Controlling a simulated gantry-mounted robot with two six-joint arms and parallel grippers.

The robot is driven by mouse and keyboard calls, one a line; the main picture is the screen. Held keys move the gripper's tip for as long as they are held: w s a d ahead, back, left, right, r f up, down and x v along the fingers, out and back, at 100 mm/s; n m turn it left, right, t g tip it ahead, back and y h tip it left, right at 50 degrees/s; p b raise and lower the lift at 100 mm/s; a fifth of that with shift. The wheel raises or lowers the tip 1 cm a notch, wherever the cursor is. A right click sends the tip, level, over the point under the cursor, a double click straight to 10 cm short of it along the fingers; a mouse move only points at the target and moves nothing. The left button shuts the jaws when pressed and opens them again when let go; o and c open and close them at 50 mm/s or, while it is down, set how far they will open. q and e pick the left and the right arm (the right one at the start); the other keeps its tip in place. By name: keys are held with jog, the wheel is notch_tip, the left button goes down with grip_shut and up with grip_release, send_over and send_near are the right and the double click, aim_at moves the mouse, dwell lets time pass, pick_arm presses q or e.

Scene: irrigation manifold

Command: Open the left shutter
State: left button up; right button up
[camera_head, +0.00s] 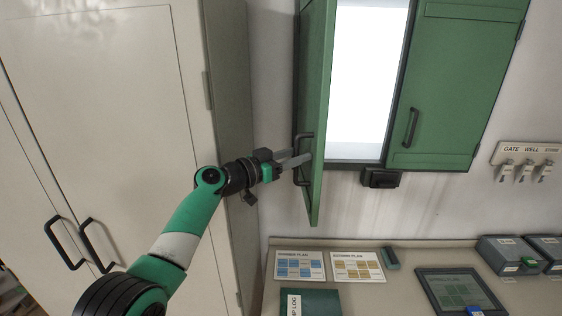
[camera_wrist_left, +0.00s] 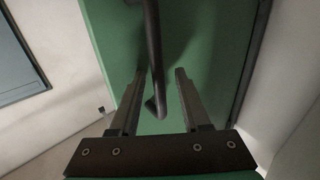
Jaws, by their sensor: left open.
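The left shutter (camera_head: 318,105) is a green panel that stands swung open, seen nearly edge-on, with a bright opening (camera_head: 368,80) beside it. Its dark bar handle (camera_head: 303,160) is on the panel's outer face. My left gripper (camera_head: 303,160) is at this handle. In the left wrist view the open fingers (camera_wrist_left: 162,80) point at the green panel (camera_wrist_left: 205,45), and the handle (camera_wrist_left: 154,50) shows between and beyond the fingertips. I cannot tell whether they touch it. The right shutter (camera_head: 450,75) is shut, with its own handle (camera_head: 411,127). My right gripper is not in view.
A tall pale cabinet (camera_head: 110,110) with two dark handles stands at the left. A counter (camera_head: 405,262) below holds plan sheets (camera_head: 300,265), a tablet (camera_head: 458,290) and grey boxes (camera_head: 505,252). A small black box (camera_head: 381,178) sits below the window. A key rack (camera_head: 525,153) hangs at right.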

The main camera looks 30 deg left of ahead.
pick_arm(q)
jog(key=p+v, duration=1.1)
jog(key=shift+s+p, duration=0.25)
jog(key=shift+p, duration=0.15)
